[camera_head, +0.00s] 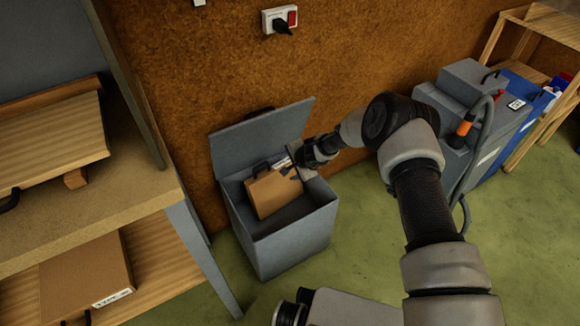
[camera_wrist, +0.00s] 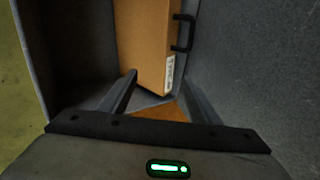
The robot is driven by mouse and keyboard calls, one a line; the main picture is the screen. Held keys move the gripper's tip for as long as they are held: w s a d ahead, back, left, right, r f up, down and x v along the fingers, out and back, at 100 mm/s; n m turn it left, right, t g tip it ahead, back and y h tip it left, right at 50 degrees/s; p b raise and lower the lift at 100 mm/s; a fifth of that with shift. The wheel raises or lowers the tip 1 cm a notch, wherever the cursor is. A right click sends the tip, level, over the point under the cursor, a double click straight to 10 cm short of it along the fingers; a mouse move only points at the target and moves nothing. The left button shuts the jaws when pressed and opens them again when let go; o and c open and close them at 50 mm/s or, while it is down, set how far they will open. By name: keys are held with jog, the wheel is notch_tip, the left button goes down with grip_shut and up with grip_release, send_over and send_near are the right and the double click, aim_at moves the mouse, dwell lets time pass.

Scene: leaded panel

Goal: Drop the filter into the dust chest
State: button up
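The filter (camera_head: 272,193) is a flat brown panel with a black handle, inside the open grey dust chest (camera_head: 290,247). It stands tilted in the chest. In the wrist view the filter (camera_wrist: 143,42) is just beyond my fingertips, with its handle on the right and a white label near its lower end. My gripper (camera_head: 294,168) is at the chest's mouth beside the filter's upper right. In the wrist view its fingers (camera_wrist: 159,80) are spread apart. A brown patch shows low between them; I cannot tell what it belongs to.
The chest lid (camera_head: 262,140) is raised toward the brown wall. A wooden bench (camera_head: 150,190) with a lower shelf and a labelled brown box (camera_head: 88,275) stands at left. A grey and blue machine (camera_head: 478,115) with a hose is at right.

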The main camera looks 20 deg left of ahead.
jog(key=shift+d, duration=0.1)
jog(key=p+v, duration=0.3)
jog(key=v, duration=1.4)
jog(key=shift+r, duration=0.1)
